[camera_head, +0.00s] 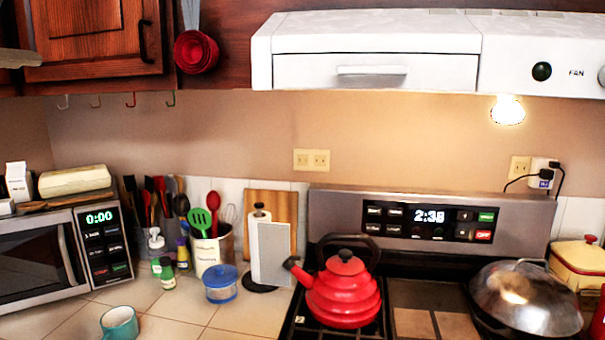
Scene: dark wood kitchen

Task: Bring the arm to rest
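Neither of my grippers shows in the head view, and no arm can be made out for certain. The task names no object apart from the arm.
A stove carries a red kettle (343,291) and a covered pan (526,298). On the counter (182,305) stand a microwave (40,262), teal mug (119,323), blue-lidded tub (221,284) and utensil crock (213,252). A white range hood (390,52) hangs above. Bare counter lies around the mug.

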